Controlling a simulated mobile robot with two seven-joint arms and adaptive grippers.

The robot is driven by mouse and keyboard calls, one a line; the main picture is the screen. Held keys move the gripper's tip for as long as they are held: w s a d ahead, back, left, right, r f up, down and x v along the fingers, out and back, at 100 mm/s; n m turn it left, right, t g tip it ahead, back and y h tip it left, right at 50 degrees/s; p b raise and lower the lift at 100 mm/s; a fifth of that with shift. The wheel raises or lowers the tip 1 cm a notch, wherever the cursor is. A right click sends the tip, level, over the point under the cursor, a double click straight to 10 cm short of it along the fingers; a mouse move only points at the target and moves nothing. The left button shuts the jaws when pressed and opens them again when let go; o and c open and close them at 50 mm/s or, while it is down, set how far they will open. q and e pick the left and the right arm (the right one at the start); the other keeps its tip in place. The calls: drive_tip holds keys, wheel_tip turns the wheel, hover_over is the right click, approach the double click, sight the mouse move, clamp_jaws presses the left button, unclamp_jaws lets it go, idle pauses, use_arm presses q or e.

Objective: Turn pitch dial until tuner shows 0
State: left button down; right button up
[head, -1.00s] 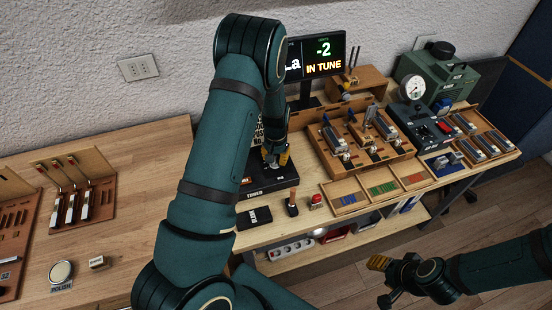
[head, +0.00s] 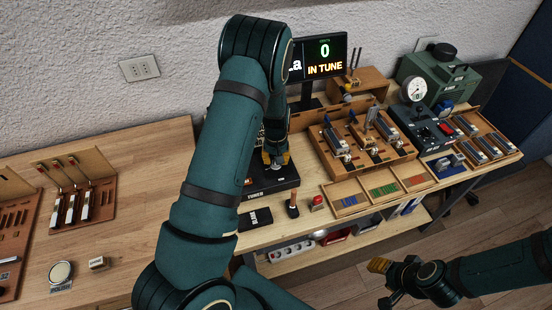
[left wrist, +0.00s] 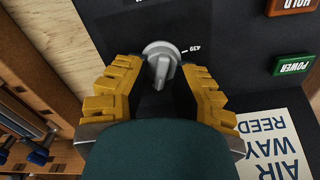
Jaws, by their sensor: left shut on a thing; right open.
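The tuner screen (head: 318,56) stands at the back of the bench in the head view and reads 0 with "IN TUNE" below. The black tuner box (head: 283,182) lies in front of it, mostly hidden by my left arm. The grey pitch dial (left wrist: 161,62) shows in the left wrist view, beside a "439" mark. My left gripper (left wrist: 158,88) has its yellow fingers on either side of the dial's ridge and is shut on it; it also shows in the head view (head: 275,158). My right gripper (head: 380,274) is open and empty, low at the right, off the bench.
A green POWER button (left wrist: 293,65) and a red HOLD button (left wrist: 291,4) sit on the panel. A wooden rack (head: 365,150) with reed parts stands right of the tuner. A gauge (head: 413,90) and green machine (head: 440,75) stand farther right. The left bench has free room.

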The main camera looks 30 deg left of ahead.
use_arm(q)
drive_tip(key=shift+s+f, duration=0.15)
drive_tip(key=shift+s, duration=0.05)
drive_tip(key=c, duration=0.7)
unclamp_jaws()
drive_tip(key=shift+w, duration=0.1)
drive_tip(key=shift+o, duration=0.2)
wheel_tip(320, 180, up, 12)
